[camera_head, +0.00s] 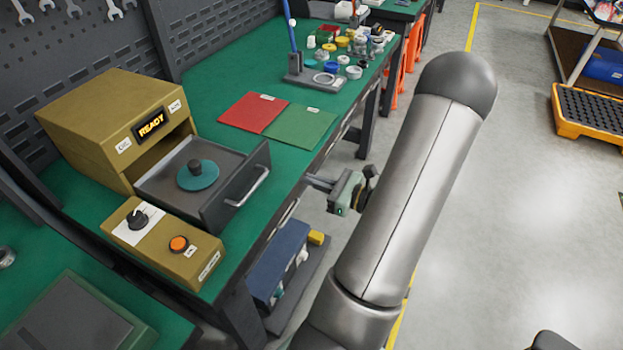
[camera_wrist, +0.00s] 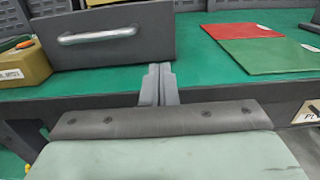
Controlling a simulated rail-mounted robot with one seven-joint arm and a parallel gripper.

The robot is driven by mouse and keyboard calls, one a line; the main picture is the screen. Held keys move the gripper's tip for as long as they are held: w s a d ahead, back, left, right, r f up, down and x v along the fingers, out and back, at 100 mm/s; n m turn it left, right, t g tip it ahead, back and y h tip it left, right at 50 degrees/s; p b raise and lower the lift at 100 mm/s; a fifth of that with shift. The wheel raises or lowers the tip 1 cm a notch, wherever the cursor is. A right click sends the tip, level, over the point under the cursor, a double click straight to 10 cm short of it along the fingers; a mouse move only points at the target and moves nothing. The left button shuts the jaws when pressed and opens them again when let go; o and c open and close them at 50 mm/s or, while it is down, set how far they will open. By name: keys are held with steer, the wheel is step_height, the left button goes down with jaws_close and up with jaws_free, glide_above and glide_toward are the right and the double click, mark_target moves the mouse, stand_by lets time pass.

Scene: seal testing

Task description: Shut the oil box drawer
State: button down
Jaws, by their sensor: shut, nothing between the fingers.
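The oil box (camera_head: 110,120) is a tan box with a lit "READY" display, standing on the green bench. Its grey drawer (camera_head: 240,195) is pulled out toward the bench's front edge. A teal disc with a dark knob (camera_head: 197,176) lies in the drawer. The drawer front (camera_wrist: 150,20) and its silver handle (camera_wrist: 97,35) also show at the upper left of the wrist view. My gripper (camera_head: 309,180) is off the bench's front edge, right of the drawer and apart from it. In the wrist view, its fingers (camera_wrist: 160,68) are together and empty.
A tan control box with a knob and orange button (camera_head: 165,240) sits beside the drawer. Red (camera_head: 253,112) and green (camera_head: 300,127) mats lie farther back. A stand (camera_head: 312,78) and several small parts are beyond them.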

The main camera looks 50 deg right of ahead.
mark_target(265, 163)
steer(key=p+x, duration=0.1)
steer(key=x, duration=1)
steer(key=shift+f, duration=0.1)
steer(key=shift+w, duration=0.1)
